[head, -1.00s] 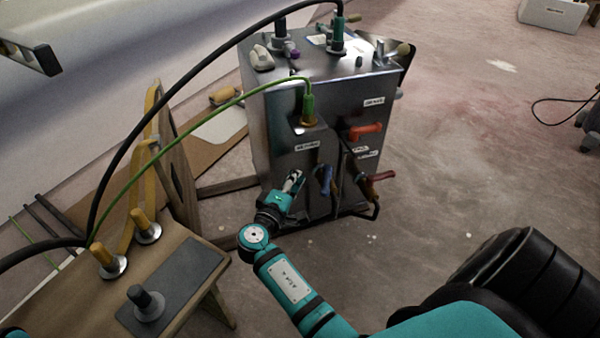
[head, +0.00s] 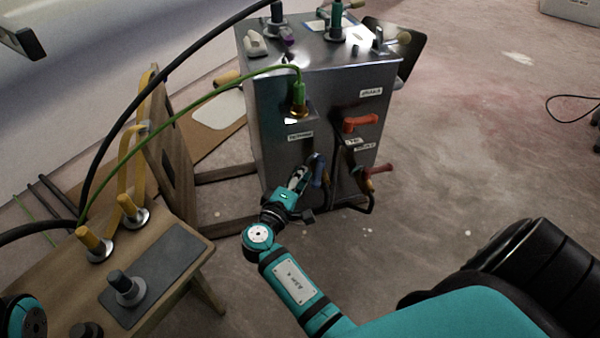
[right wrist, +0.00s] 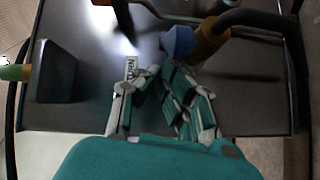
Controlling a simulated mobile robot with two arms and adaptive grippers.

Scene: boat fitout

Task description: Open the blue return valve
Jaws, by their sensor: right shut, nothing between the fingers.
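The blue valve handle (head: 318,168) hangs on the front of the metal cabinet (head: 275,110), low and near the middle. In the right wrist view the blue handle (right wrist: 179,42) shows just beyond the fingertips, on a brass-coloured fitting (right wrist: 208,45). My right gripper (head: 299,178) is just left of the handle in the head view, close to the cabinet front. Its fingers (right wrist: 161,72) are shut with nothing between them. Whether they touch the handle I cannot tell. My left gripper is out of view; only a teal arm joint shows at lower left.
An orange-red handle (head: 360,123) and a red handle (head: 376,169) sit right of the blue one. A green cable (head: 190,101) and a black hose cross above the wooden bench (head: 180,235). Open floor lies right of the cabinet.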

